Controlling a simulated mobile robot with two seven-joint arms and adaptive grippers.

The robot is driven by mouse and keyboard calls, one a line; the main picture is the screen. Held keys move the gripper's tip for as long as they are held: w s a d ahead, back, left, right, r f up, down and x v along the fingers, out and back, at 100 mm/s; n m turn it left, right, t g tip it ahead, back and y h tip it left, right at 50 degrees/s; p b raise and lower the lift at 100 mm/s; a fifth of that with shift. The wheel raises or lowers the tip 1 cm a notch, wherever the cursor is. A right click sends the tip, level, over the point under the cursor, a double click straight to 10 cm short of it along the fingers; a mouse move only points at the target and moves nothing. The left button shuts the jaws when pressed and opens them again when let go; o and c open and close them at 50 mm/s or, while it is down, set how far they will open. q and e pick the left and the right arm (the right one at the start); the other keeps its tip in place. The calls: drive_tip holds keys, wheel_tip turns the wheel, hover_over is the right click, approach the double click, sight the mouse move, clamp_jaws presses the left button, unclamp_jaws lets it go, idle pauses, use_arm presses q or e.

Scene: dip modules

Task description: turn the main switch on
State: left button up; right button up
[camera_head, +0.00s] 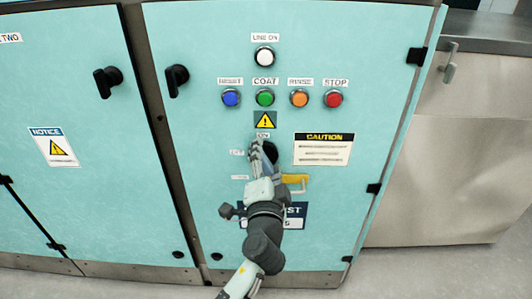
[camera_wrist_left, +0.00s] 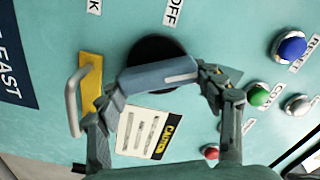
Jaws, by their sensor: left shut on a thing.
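The main switch is a blue-grey bar handle (camera_wrist_left: 150,77) with a white line, on a round black disc (camera_wrist_left: 150,50) in the cabinet front. My left gripper (camera_head: 264,152) is at the switch in the head view. In the left wrist view its two fingers (camera_wrist_left: 160,84) are shut on the handle, one at each end. The white line points right in that view, which is roughly up on the panel. The ON label (camera_head: 263,135) is above the switch, and the OFF label (camera_wrist_left: 172,12) is to its side. A finger hides the panel past the line's tip. My right gripper is not in view.
Blue (camera_head: 231,98), green (camera_head: 265,97), orange (camera_head: 299,98) and red (camera_head: 333,98) buttons sit above, under a white LINE ON lamp (camera_head: 264,57). A yellow hasp with a grey shackle (camera_wrist_left: 73,105) is close below the switch. A caution sign (camera_head: 323,149) is flat at right.

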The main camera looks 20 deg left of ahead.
use_arm(q)
drive_tip(key=m+p, duration=0.1)
drive_tip(key=m, duration=0.2)
drive_tip(key=shift+d+p, duration=0.1)
drive_tip(key=shift+p, duration=0.2)
drive_tip(key=shift+f+m+p, duration=0.2)
drive_tip(key=shift+m+p, duration=0.3)
drive_tip(key=shift+m, duration=0.8)
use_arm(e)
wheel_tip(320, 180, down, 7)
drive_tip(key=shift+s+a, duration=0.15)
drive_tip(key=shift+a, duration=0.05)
use_arm(q)
drive_tip(key=o, duration=1.2)
drive_tip(key=shift+c, duration=0.2)
drive_tip(key=shift+s+f, duration=0.1)
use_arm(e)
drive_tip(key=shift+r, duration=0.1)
use_arm(q)
drive_tip(key=shift+s+d, duration=0.1)
drive_tip(key=shift+s, duration=0.25)
drive_tip(key=v, duration=1.1)
